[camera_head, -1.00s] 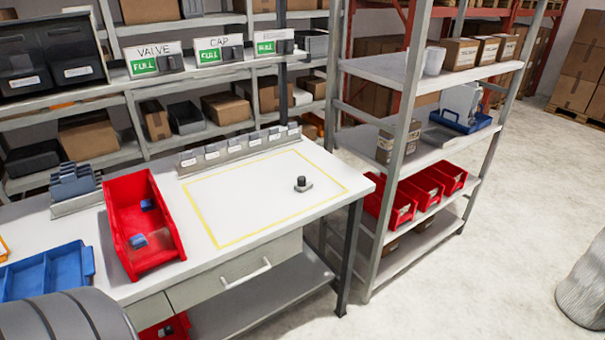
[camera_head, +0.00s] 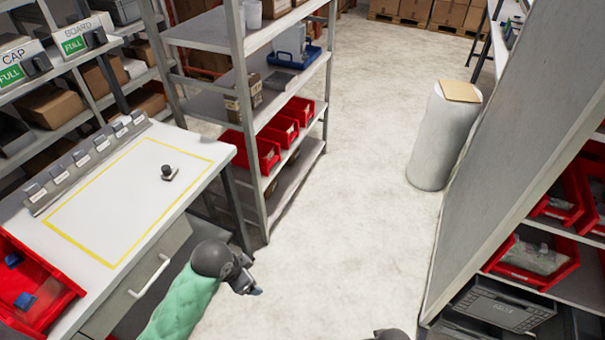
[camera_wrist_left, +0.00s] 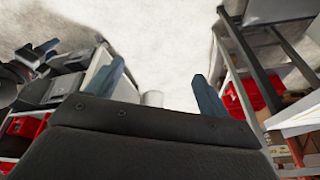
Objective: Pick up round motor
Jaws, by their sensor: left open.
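A small dark round part on a square base, which looks like the round motor (camera_head: 168,173), stands inside the yellow outline on the white workbench (camera_head: 140,230). My left gripper (camera_head: 250,284) is beyond the bench's front edge, over the floor, to the right of and nearer than the motor. In the left wrist view its two fingers (camera_wrist_left: 158,85) are apart with nothing between them. The motor is not recognizable in that view.
A red bin (camera_head: 40,290) stands at the bench's left end. A row of labelled holders (camera_head: 85,160) lines its back edge. A grey shelf unit (camera_head: 245,130) stands behind the bench's right end. A white cylinder (camera_head: 440,140) stands on open floor to the right.

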